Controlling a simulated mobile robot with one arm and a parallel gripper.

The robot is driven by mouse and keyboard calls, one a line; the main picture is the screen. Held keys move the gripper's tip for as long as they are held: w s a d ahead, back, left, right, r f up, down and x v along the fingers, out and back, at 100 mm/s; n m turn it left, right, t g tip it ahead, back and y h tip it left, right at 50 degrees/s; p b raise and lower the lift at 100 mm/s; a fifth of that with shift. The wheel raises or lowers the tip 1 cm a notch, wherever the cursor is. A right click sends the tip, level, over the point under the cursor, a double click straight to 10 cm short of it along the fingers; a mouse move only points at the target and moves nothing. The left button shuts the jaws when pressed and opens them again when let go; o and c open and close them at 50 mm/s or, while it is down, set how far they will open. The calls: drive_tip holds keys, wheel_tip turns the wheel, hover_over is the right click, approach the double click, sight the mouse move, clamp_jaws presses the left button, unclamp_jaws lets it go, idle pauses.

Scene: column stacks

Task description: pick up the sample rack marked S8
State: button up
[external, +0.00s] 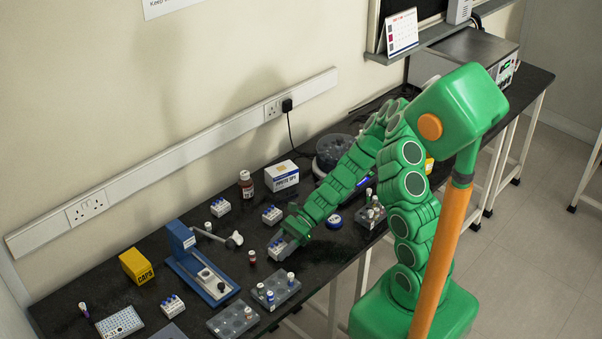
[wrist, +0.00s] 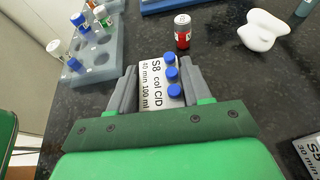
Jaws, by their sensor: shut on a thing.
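The sample rack marked S8 (wrist: 150,92) is a small white block with a printed label and blue-capped vials along its right side. It sits between the two grey fingers of my gripper (wrist: 158,84), which are shut on its sides. In the external view, my gripper (external: 290,238) is low over the dark bench with the white rack (external: 279,250) at its tip. I cannot tell whether the rack touches the bench or is slightly above it.
A rack marked S5 (wrist: 308,155) is close at the lower right of the wrist view. A grey vial block (wrist: 97,50) is at left, a red vial (wrist: 183,32) ahead, and a white object (wrist: 262,30) beyond. A blue stand (external: 200,272) is left in the external view.

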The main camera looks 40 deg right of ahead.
sight(279, 247)
drive_tip(key=shift+r, duration=4.45)
